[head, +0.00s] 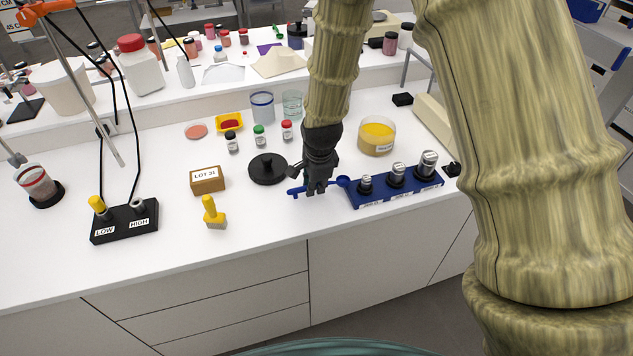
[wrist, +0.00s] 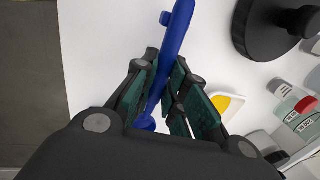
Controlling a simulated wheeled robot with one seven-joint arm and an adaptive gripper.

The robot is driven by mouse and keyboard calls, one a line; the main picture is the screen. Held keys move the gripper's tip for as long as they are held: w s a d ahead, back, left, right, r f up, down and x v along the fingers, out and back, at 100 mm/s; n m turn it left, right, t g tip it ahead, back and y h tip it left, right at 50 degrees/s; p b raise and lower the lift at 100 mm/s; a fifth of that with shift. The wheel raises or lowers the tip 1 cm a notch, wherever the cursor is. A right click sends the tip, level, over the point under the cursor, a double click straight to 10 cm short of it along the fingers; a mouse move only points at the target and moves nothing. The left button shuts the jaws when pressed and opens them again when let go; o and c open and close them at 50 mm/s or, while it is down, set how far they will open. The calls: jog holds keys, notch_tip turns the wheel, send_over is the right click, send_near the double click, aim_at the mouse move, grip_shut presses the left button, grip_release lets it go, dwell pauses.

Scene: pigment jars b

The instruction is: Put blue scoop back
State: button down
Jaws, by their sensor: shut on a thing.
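The blue scoop (head: 298,191) is in my gripper (head: 318,187) near the front of the white bench. Its handle end sticks out to the left of the fingers and its round bowl (head: 343,181) to the right, close to the left end of the blue weight rack (head: 370,199). In the wrist view the blue scoop (wrist: 176,35) passes between the fingers of my gripper (wrist: 164,98), which are shut on it. The fingers hide its middle part. I cannot tell whether the scoop touches the bench.
A black round-based object (head: 268,170) stands just left of my gripper. A jar of yellow powder (head: 377,137) stands behind the rack. A LOT 31 box (head: 207,180), a yellow-handled tool (head: 212,214) and a LOW/HIGH stand (head: 124,224) are further left. The front bench strip is clear.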

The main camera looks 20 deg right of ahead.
jog(key=shift+f, duration=0.25)
jog(key=c, duration=1.5)
grip_release()
jog(key=shift+o, duration=0.2)
jog(key=shift+r, duration=0.1)
jog(key=shift+r, duration=0.25)
jog(key=b+v, duration=0.2)
jog(key=v, duration=1)
jog(key=shift+f, duration=0.1)
